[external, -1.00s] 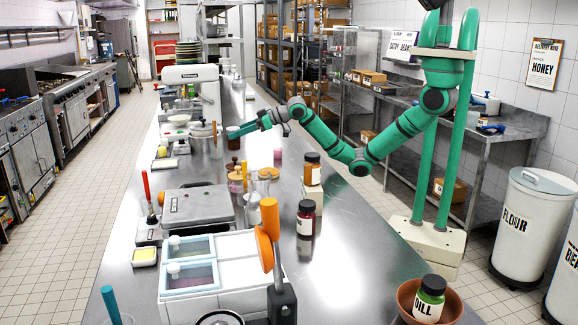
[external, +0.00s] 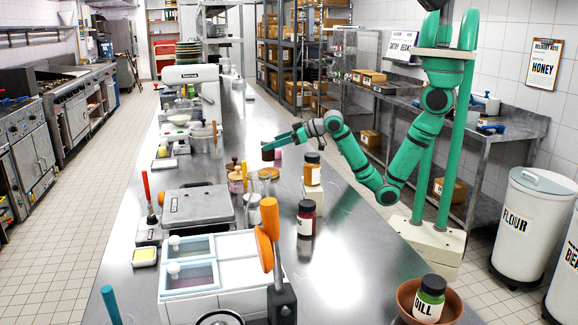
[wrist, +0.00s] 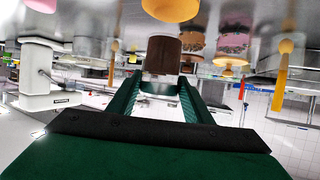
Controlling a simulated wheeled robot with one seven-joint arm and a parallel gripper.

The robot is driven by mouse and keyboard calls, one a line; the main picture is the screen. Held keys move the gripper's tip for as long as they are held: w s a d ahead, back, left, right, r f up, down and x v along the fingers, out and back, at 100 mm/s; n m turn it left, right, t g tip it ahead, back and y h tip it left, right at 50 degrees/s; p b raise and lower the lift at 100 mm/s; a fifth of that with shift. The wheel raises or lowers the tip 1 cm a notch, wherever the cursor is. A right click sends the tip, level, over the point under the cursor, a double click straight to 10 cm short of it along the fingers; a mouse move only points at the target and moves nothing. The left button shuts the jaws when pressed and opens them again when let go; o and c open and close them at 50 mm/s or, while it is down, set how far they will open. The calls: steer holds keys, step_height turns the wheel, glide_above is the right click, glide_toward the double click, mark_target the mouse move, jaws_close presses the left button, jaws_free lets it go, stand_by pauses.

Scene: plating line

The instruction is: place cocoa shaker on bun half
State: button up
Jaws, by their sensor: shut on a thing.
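The cocoa shaker is a brown cylinder (wrist: 163,55) between the green fingertips of my gripper (wrist: 164,80) in the wrist view. In the external view the brown shaker (external: 268,154) hangs at the end of my gripper (external: 272,146), above the middle of the counter. My gripper is shut on it. In the wrist view, which is upside down, a golden rounded thing (wrist: 172,8) at the top edge may be the bun half, but I cannot tell for sure. The shaker looks apart from it.
Several small jars, one capped in brown (external: 235,186), stand near my gripper. An orange-labelled jar (external: 312,168) and a dark red jar (external: 306,218) stand to the right. A flat press (external: 197,205) is at left. The counter's right side (external: 345,245) is mostly clear.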

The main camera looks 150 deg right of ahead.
mark_target(273, 151)
steer(key=shift+f, duration=1.7)
steer(key=shift+f, duration=0.1)
steer(key=o, duration=1.2)
steer(key=shift+c, duration=0.2)
steer(key=shift+w+r, duration=0.1)
steer(key=shift+r, duration=0.1)
steer(key=v, duration=0.7)
steer(key=shift+s+a, duration=0.2)
steer(key=shift+s, duration=0.05)
